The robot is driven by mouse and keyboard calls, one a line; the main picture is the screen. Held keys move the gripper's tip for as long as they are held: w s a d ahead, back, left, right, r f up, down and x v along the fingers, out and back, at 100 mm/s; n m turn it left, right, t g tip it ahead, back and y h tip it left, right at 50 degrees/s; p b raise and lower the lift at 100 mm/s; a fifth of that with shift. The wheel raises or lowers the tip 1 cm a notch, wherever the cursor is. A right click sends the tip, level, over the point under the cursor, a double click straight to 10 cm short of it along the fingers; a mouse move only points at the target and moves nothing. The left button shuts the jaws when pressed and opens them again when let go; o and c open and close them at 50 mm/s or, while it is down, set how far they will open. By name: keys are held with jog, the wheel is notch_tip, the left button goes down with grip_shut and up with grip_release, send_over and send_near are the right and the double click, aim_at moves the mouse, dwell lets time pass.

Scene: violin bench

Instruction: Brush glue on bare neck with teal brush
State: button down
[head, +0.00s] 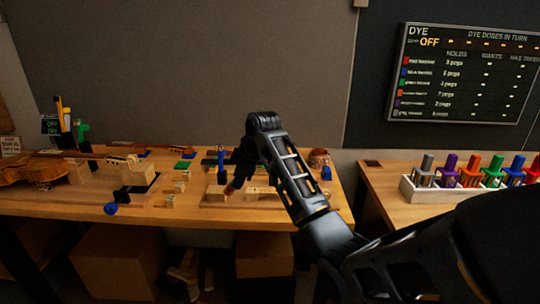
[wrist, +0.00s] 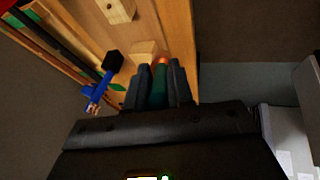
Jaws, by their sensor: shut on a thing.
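My gripper (wrist: 159,75) is shut on the teal brush (wrist: 157,92), with the teal handle between its two dark fingers in the wrist view. The brush's orange-brown tip (wrist: 162,61) sticks out past the fingertips, near a pale wood block (wrist: 143,48); I cannot tell if they touch. In the head view my gripper (head: 236,178) points down over the right part of the bench, partly hidden by my arm, with a reddish-brown tip at its lower end. Pale wood pieces (head: 215,194) lie below it. I cannot tell which piece is the bare neck.
A blue and black tool (wrist: 98,92) stands beside my gripper. A brown pot (head: 318,158) is at the bench's back right. A violin body (head: 35,170) lies at the left. A white rack (head: 440,192) of coloured holders is on the right table, beyond a gap.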

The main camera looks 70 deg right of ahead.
jog(key=s+d+r, duration=0.5)
jog(key=s+d, duration=0.1)
jog(key=d, duration=0.3)
notch_tip(320, 180, down, 6)
jog(key=b, duration=0.2)
jog(key=shift+f+n, duration=0.15)
jog(key=shift+n, duration=0.25)
jog(key=shift+w+a+f+b, duration=0.1)
jog(key=shift+a+f+b, duration=0.05)
jog(key=shift+f+b, duration=0.35)
dwell(0.4)
jog(key=s+d+p, duration=0.3)
jog(key=s+d, duration=0.1)
jog(key=s, duration=0.5)
jog(key=shift+s, duration=0.25)
dwell(0.7)
jog(key=shift+w, duration=0.1)
